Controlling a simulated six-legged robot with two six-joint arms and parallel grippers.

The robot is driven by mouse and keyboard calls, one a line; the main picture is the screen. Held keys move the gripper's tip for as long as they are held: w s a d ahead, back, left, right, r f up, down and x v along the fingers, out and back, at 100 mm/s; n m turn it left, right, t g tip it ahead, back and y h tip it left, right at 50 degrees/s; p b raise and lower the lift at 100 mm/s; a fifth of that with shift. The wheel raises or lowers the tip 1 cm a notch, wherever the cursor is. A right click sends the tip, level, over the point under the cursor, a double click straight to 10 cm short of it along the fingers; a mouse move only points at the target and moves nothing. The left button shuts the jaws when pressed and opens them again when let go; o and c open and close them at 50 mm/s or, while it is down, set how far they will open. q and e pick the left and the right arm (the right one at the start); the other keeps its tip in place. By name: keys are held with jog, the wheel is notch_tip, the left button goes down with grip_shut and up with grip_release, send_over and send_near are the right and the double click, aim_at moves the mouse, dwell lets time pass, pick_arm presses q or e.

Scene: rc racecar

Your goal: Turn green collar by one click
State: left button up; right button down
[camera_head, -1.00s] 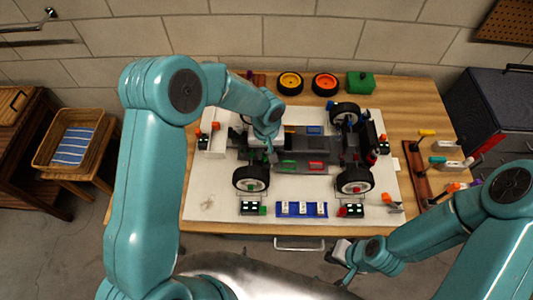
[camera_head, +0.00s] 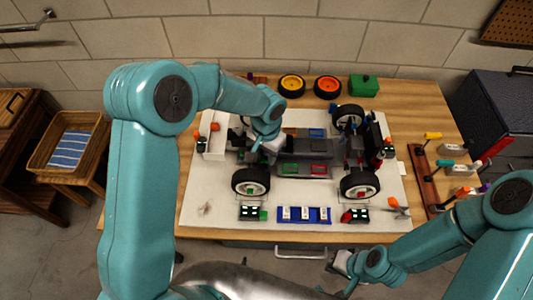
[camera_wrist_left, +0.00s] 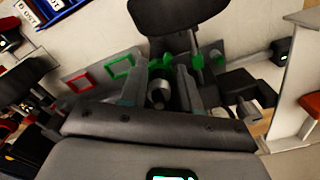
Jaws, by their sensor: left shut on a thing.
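The green collar (camera_wrist_left: 164,62) shows in the left wrist view, between the tips of my left gripper (camera_wrist_left: 160,78), by a grey cylindrical part of the racecar. My left gripper is shut on it. Further green pieces stand just right of the fingers. In the head view my left gripper (camera_head: 259,149) reaches down at the left end of the racecar (camera_head: 305,147), above the near left wheel, and hides much of the collar there. My right gripper (camera_head: 340,266) is low in front of the table edge, away from the car; its jaws are too small to read.
The car is on a white mat (camera_head: 215,205) on the wooden table (camera_head: 425,110). Yellow (camera_head: 291,86) and orange (camera_head: 327,87) wheels and a green box (camera_head: 363,85) stand behind. A tool rack (camera_head: 427,180) is at right.

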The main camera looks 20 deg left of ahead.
pick_arm(q)
jog(key=shift+r, duration=0.1)
dwell(0.3)
jog(key=o, duration=1.1)
jog(key=shift+c, duration=0.2)
jog(key=shift+w+r, duration=0.1)
jog(key=shift+r, duration=0.3)
notch_tip(320, 180, up, 16)
jog(key=b, duration=0.1)
jog(key=shift+f+b, duration=0.2)
jog(key=shift+b, duration=0.1)
